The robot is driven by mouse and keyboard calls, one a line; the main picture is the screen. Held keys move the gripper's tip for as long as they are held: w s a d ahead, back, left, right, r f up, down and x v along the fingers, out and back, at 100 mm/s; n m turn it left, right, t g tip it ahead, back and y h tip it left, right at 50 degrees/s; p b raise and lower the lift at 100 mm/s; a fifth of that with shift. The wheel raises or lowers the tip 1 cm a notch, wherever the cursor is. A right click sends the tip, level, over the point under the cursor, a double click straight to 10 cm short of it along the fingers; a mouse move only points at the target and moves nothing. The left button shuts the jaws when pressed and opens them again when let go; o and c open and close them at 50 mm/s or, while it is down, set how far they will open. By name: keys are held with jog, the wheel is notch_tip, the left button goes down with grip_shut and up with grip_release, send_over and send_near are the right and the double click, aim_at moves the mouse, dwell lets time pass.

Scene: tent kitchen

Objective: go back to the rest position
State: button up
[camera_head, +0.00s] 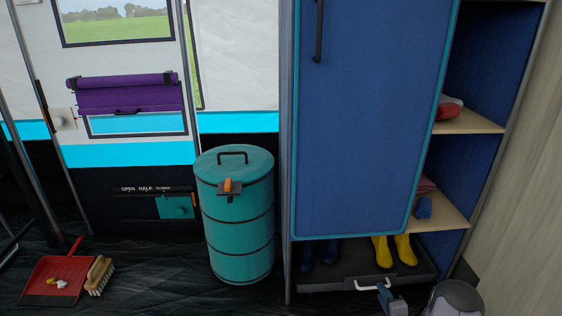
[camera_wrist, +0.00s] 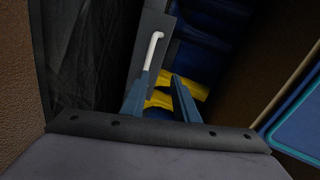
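My gripper (camera_head: 396,303) is at the bottom right of the head view, low by the front of the dark boot tray (camera_head: 330,280). In the wrist view its two blue-grey fingers (camera_wrist: 162,88) stand apart with nothing gripped between them. A white handle (camera_head: 372,286) sits on the tray's front, close to the fingers. In the wrist view the handle (camera_wrist: 153,48) lies just beyond the left fingertip; I cannot tell whether they touch. Part of my arm (camera_head: 455,299) shows at the bottom edge.
Yellow boots (camera_head: 394,251) and dark blue boots (camera_head: 318,254) stand on the tray under the blue cabinet door (camera_head: 370,120). Open shelves (camera_head: 468,122) are to its right. A teal bin (camera_head: 237,240), a red dustpan (camera_head: 55,280) and a brush (camera_head: 99,275) are left.

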jog(key=s+a+r+n+g+p, duration=0.2)
jog(key=a+r+n+p, duration=0.15)
jog(key=r, duration=0.45)
jog(key=s+a+r+n+g+h+p, duration=0.1)
jog(key=s+a+r+n+g+p, duration=0.15)
jog(key=r+p, duration=0.4)
jog(key=s+a+r+n+g+p, duration=0.1)
jog(key=a+r+n+g+p, duration=0.15)
jog(key=r, duration=0.65)
jog(key=s+a+r+n+g+p, duration=0.2)
jog(key=s+a+r+n+p, duration=0.25)
jog(key=s, duration=0.45)
jog(key=s+a+r+n+g+y+p, duration=0.1)
jog(key=s+a+r+g+p, duration=0.3)
jog(key=s+r, duration=0.45)
jog(key=s+a+r+n+g+p, duration=0.1)
jog(key=s+a+r+n+p, duration=0.2)
jog(key=s+a+r, duration=0.45)
notch_tip(320, 180, up, 36)
jog(key=s+d+p, duration=0.1)
jog(key=p, duration=3.5)
jog(key=shift+d+m+p, duration=0.3)
jog(key=shift+d, duration=0.05)
jog(key=shift+f, duration=0.15)
